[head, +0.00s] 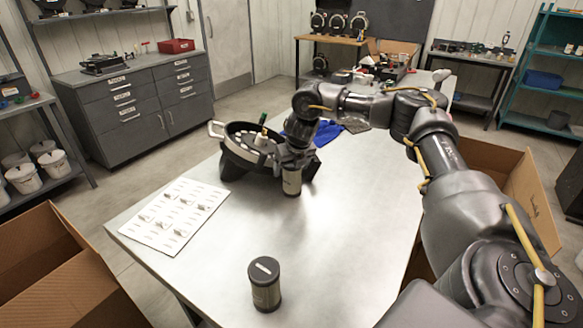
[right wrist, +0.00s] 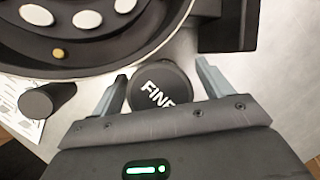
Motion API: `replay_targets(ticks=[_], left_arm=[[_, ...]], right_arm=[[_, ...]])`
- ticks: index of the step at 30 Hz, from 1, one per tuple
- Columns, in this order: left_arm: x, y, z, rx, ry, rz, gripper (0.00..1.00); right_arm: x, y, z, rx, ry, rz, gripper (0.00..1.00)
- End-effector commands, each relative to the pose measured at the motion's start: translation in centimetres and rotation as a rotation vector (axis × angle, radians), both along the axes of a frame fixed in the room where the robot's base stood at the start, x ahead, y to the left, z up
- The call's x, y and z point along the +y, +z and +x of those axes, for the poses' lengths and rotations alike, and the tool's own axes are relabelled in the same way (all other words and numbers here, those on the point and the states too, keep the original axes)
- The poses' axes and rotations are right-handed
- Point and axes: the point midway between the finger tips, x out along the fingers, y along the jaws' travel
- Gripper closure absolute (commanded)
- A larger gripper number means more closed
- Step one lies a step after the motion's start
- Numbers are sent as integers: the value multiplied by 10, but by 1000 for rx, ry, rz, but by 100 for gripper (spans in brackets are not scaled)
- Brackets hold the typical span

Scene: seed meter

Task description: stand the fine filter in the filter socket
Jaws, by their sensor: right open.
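My right gripper (right wrist: 160,75) is open, with one finger on each side of the cap and a visible gap on the right. In the head view the gripper (head: 294,158) is right above the filter. I cannot make out the filter socket or tell whether the filter's foot is in it. My left gripper is not in view.
A second dark-capped cylinder (head: 265,284) stands alone near the table's front edge. A white printed sheet (head: 174,216) lies at the left. A blue cloth (head: 328,133) lies behind the meter. The table's (head: 350,230) middle is clear. Open cardboard boxes (head: 45,262) stand beside the table.

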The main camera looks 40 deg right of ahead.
Motion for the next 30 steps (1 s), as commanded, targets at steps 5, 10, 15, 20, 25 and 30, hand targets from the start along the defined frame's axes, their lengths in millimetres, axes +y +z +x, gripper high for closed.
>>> replay_targets(ticks=[5,10,15,20,25,30], left_arm=[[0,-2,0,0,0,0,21],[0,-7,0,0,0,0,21],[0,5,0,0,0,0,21],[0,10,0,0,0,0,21],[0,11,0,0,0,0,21],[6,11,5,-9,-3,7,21]], right_arm=[[3,19,-5,-5,2,2,21],[7,52,-19,-5,3,2,21],[11,90,-32,-5,3,-2,21],[14,106,-40,-4,2,-1,21],[15,113,-44,-1,0,1,21],[16,112,-42,-5,-4,9,21]])
